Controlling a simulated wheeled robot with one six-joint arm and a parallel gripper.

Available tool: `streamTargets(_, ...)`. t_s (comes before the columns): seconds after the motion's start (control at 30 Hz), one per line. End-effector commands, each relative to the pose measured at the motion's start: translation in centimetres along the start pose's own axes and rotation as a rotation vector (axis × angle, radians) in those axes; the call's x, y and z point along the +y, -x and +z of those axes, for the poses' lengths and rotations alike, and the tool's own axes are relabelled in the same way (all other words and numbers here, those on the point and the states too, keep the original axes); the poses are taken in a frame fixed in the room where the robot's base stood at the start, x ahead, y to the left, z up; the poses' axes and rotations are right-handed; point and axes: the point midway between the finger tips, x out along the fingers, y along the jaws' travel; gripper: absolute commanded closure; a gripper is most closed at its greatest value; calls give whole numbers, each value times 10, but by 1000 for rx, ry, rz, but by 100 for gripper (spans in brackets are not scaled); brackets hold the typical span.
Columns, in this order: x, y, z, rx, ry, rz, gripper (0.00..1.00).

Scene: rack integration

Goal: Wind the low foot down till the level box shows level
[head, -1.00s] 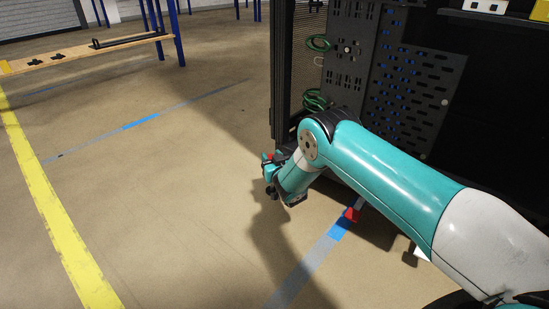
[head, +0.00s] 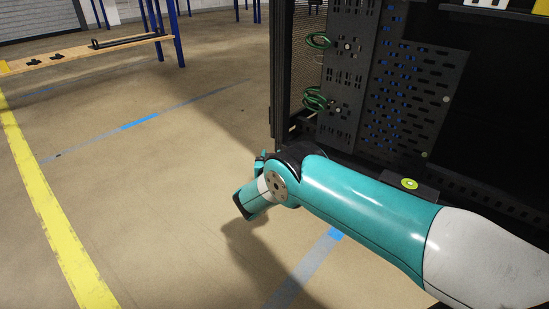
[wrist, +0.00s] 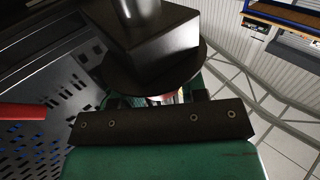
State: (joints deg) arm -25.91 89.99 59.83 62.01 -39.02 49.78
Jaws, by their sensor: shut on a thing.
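The level box is a dark box (head: 430,190) at the rack's base in the head view, with a round yellow-green vial (head: 409,184). The bubble is too small to read surely. My gripper is hidden behind my own wrist in the head view, low at the rack's near-left corner. In the wrist view my gripper (wrist: 158,98) is shut on what looks like the low foot, a black block (wrist: 145,45) with a steel stem (wrist: 138,9) and a dark round disc. The fingertips and their contact are mostly hidden below the disc.
The black rack (head: 345,75) stands at right, with green cable loops (head: 315,98) on its side. A red bar (wrist: 22,111) shows at left in the wrist view. Open floor (head: 150,210) lies left, with a wooden bench (head: 90,52) behind.

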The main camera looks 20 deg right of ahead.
Motion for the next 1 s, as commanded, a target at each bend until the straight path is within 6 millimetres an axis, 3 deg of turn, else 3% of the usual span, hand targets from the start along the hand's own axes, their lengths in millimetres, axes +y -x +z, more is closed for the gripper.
streamTargets(0.4, 1, -1, 0, 0, -2, 197, 84)
streamTargets(0.97, 0, -1, 0, -2, -1, 224, 84)
streamTargets(1.0, 0, -1, 0, -2, -1, 224, 58)
